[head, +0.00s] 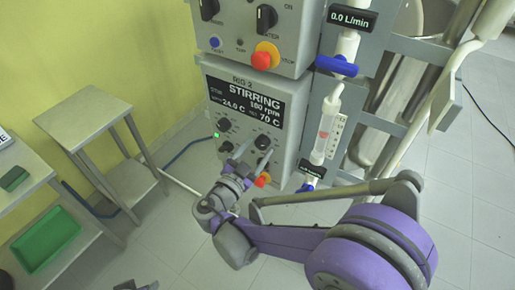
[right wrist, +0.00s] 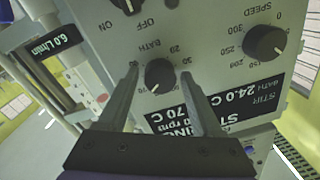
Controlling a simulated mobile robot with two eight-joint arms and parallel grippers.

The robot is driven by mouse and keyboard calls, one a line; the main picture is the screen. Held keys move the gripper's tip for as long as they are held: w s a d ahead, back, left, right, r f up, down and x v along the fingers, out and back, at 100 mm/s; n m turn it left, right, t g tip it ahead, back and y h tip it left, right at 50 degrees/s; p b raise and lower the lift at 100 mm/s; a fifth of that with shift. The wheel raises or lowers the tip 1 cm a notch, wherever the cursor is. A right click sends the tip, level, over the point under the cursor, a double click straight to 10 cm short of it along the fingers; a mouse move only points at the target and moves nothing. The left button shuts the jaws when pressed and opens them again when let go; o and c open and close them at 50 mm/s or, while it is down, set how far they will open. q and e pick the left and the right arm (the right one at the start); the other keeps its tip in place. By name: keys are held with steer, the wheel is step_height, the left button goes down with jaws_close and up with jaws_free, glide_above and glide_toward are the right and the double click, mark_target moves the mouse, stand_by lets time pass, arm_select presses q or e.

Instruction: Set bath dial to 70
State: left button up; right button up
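The bath dial (right wrist: 160,73) is a dark round knob on the grey control panel of the stirring rig, seen upside down in the right wrist view. My right gripper (right wrist: 160,74) is open, with one finger on each side of the dial and a visible gap to it. In the head view my right gripper (head: 256,150) is at the lower part of the rig panel and partly covers it. The rig display (head: 243,100) reads STIRRING, 160 rpm, 24.0 C and set 70 C. A small part of what looks like my left gripper (head: 136,285) shows at the bottom edge.
The speed knob (right wrist: 265,42) and a power switch (right wrist: 127,5) are close to the dial. A glass column with blue valves (head: 337,65) stands right of the panel. A small side table (head: 95,112) and a green tray (head: 45,240) are at left.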

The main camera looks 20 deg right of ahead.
steer(key=shift+o, duration=0.6)
steer(key=b+v, duration=0.1)
steer(key=v, duration=0.9)
steer(key=shift+s+a, duration=0.25)
steer(key=shift+a, duration=0.05)
steer(key=s+d+f+n+g+y+p, duration=0.1)
steer(key=s+d+f+n+g+y, duration=0.2)
steer(key=d+n, duration=0.15)
steer(key=s+d+f+n+g+y+p, duration=0.1)
steer(key=s+d+f+n+g+y, duration=0.15)
steer(key=d, duration=0.25)
steer(key=s+a+f+n+y+p, duration=0.2)
steer(key=s+a+n+y, duration=0.1)
steer(key=s+n+y, duration=0.5)
steer(key=shift+a+y, duration=0.15)
steer(key=shift+y, duration=0.2)
